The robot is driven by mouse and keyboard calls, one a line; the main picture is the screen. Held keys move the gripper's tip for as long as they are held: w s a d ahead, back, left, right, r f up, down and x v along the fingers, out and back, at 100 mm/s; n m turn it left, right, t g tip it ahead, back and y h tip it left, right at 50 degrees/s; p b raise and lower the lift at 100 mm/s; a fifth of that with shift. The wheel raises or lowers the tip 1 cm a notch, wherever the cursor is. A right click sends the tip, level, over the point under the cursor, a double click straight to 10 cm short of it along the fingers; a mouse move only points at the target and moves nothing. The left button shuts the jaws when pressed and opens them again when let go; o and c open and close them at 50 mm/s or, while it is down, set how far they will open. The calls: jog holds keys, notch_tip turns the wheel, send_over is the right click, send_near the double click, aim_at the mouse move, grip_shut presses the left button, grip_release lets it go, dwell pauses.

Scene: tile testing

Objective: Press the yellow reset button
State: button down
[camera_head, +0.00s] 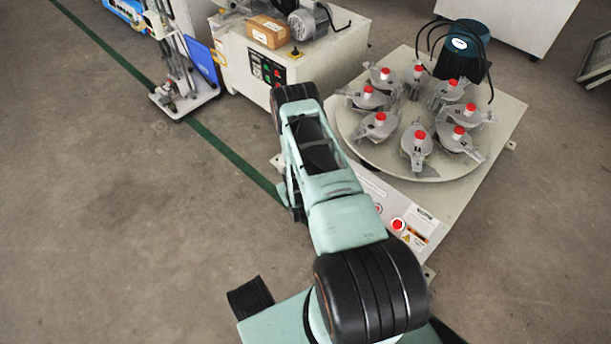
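I cannot make out a button that is clearly the yellow reset button. A control panel (266,70) with small red and green buttons is on the front of the white machine cabinet (315,62). A small yellow piece with a dark knob (295,53) sits on top of that cabinet; I cannot tell what it is. My arm (325,190) reaches from the bottom of the view up towards the cabinet's front. My gripper cannot be made out; the arm's own links may hide it.
Right of my arm, a round plate (350,130) carries several red-topped clamps, with a dark teal motor (463,50) behind. A red button (397,224) sits on this machine's near edge. A cardboard box (268,31) is on the cabinet. The floor (90,200) at left is clear.

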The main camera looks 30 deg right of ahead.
jog(key=shift+s+d+f+h, duration=0.1)
jog(key=shift+s+f+h, duration=0.2)
jog(key=shift+s+f, duration=0.35)
jog(key=shift+w+f, duration=0.1)
jog(key=w+d+f+b, duration=0.2)
jog(key=d+f+b, duration=0.2)
jog(key=d+f, duration=0.1)
jog(key=shift+w+d+f, duration=0.15)
jog(key=shift+d+f, duration=0.1)
jog(key=shift+d, duration=0.45)
jog(key=shift+d+f, duration=0.1)
dwell(0.9)
jog(key=shift+w+d+f, duration=0.1)
jog(key=shift+d+f, duration=0.1)
